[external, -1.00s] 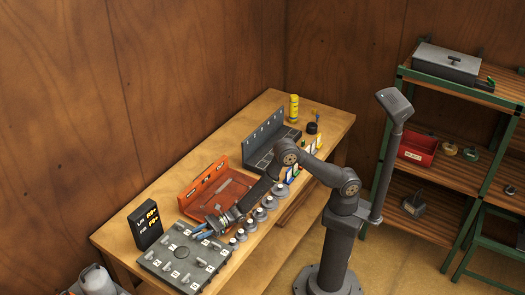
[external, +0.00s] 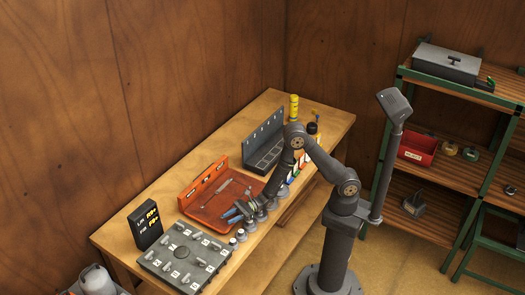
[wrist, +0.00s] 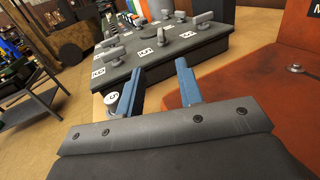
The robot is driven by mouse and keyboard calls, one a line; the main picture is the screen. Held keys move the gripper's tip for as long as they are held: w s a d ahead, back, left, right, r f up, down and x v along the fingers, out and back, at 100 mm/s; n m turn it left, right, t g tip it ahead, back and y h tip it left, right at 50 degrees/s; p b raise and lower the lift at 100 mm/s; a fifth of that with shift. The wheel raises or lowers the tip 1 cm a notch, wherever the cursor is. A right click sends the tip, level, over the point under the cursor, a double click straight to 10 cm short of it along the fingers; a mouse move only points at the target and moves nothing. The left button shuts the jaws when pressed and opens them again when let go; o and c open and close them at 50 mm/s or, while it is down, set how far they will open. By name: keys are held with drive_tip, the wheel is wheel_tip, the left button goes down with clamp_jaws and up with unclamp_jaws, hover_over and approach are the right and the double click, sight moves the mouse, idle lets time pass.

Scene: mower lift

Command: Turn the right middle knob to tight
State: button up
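A dark grey panel (external: 166,265) with several grey lever-like knobs and small white labels lies at the near end of the bench. It also fills the upper middle of the wrist view (wrist: 150,72). I cannot read the labels well enough to say which knob is the right middle one. My gripper (external: 233,212) hangs near the orange tray's front edge, up the bench from the panel. In the wrist view its two blue fingers (wrist: 157,84) are apart with nothing between them, pointing toward the panel without touching any knob.
A black display (external: 146,226) with yellow text stands behind the panel. An orange tray (external: 206,180) holding tools lies beside it. Several grey round pieces (external: 242,235) line the bench's front edge. A grey rack (external: 263,140) and yellow can (external: 293,107) stand farther along.

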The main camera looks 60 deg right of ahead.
drive_tip(key=shift+s+d, duration=0.2)
drive_tip(key=shift+d, duration=0.25)
drive_tip(key=shift+a+r, duration=0.25)
wheel_tip(320, 180, up, 6)
drive_tip(key=a+g+h, duration=0.1)
drive_tip(key=g+h, duration=0.1)
drive_tip(key=h, duration=0.2)
approach(198, 234)
drive_tip(key=x, duration=0.8)
drive_tip(key=shift+w+a+f, duration=0.15)
drive_tip(key=shift+w+a, duration=0.1)
drive_tip(key=shift+t, duration=0.3)
clamp_jaws()
